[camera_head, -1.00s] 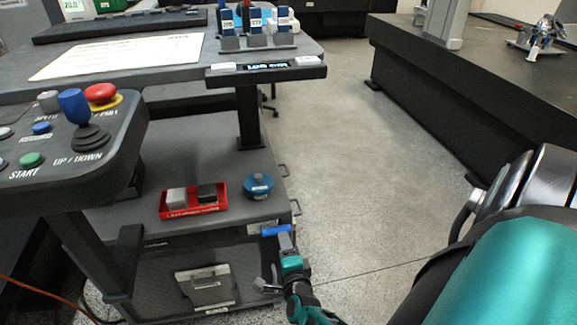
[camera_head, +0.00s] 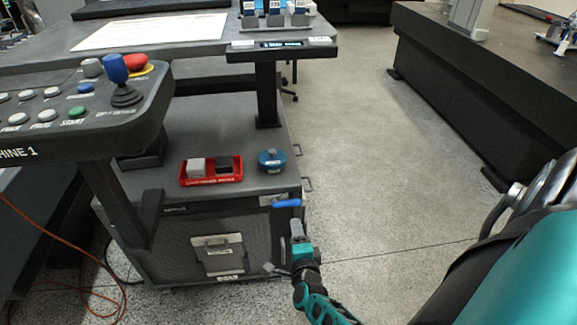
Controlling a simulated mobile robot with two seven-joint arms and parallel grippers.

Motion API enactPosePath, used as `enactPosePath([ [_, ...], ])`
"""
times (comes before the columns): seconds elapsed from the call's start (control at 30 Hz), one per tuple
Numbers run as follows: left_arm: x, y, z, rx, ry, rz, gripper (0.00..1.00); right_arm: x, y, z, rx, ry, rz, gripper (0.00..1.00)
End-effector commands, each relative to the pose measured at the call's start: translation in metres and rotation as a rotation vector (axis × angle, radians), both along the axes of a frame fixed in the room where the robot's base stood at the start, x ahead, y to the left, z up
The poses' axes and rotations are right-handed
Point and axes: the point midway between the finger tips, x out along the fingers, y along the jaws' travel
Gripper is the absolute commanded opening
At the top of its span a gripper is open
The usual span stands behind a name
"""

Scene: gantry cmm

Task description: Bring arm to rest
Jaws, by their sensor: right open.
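My right gripper (camera_head: 285,238) shows low in the middle of the head view, in front of the cabinet. Its jaws are apart, one grey finger pointing up and another part out to the left, with nothing held between them. A blue handle (camera_head: 287,203) sits at the cabinet's upper front edge, just above the gripper; whether they touch I cannot tell. My right arm, teal and black, comes up from the bottom right. My left gripper is not in view.
A control panel (camera_head: 60,138) with joystick and buttons juts in at left. A red tray (camera_head: 183,180) with two blocks and a blue round object (camera_head: 272,160) stand on the cabinet top (camera_head: 235,125). An orange cable (camera_head: 62,245) lies at lower left. The floor (camera_head: 360,150) at right is clear.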

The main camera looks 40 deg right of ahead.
Motion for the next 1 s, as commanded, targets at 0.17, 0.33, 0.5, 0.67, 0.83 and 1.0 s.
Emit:
enactPosePath([
  [0.17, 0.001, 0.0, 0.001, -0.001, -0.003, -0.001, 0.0, 0.0, 0.0, 0.0, 0.0, 0.0, 0.0, 0.52],
  [0.33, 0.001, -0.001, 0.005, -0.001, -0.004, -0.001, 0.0, -0.001, 0.004, 0.006, -0.043, 0.026, 0.048, 0.52],
  [0.5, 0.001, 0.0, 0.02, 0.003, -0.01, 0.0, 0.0, -0.009, 0.038, 0.038, -0.331, 0.182, 0.331, 0.52],
  [0.67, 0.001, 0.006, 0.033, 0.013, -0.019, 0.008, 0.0, -0.042, 0.095, 0.071, -0.769, 0.379, 0.71, 0.52],
  [0.83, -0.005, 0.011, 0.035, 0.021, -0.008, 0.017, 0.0, -0.088, 0.142, 0.099, -1.182, 0.518, 1.017, 0.52],
  [1.0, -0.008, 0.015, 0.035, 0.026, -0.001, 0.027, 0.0, -0.118, 0.163, 0.116, -1.419, 0.581, 1.168, 0.52],
])
